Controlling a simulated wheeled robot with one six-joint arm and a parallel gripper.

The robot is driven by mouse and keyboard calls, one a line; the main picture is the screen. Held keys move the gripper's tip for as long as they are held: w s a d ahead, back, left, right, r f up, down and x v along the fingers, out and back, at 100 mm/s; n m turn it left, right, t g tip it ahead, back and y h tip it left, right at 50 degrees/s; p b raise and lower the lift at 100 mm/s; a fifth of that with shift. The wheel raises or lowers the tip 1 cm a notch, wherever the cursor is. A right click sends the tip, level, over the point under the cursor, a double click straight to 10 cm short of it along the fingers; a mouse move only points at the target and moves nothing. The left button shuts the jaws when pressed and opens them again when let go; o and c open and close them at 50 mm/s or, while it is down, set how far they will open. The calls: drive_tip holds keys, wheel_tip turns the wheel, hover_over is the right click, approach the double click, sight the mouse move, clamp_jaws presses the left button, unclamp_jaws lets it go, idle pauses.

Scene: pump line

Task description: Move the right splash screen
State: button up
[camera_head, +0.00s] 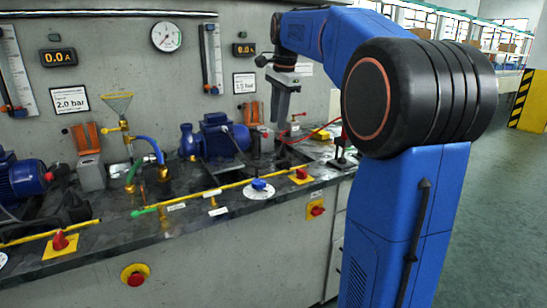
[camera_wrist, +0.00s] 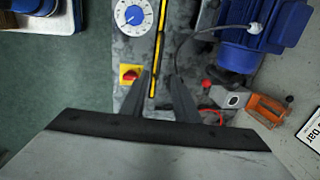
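The right splash screen appears to be the orange panel (camera_head: 252,112), which stands upright by the wall just right of the blue motor. In the wrist view an orange frame-like piece (camera_wrist: 268,110) lies right of the fingers, beside a grey block (camera_wrist: 237,100). My gripper (camera_head: 279,118) points down over the bench, right of the orange panel in the head view. In the wrist view my gripper (camera_wrist: 160,76) has its two fingers apart, with nothing held between them. A yellow pipe shows in the gap, apparently below.
The blue motor (camera_head: 222,137) and yellow pipe (camera_head: 220,191) run along the bench. A second orange panel (camera_head: 85,137) stands at left. A white dial with blue knob (camera_head: 259,187) and red knob (camera_head: 301,174) sit near the front edge. Red cable (camera_head: 322,130) lies near my gripper.

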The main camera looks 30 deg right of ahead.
wheel_tip(320, 180, down, 15)
drive_tip(key=w, duration=0.3)
drive_tip(key=shift+r, duration=0.1)
drive_tip(key=shift+c, duration=0.7)
clamp_jaws()
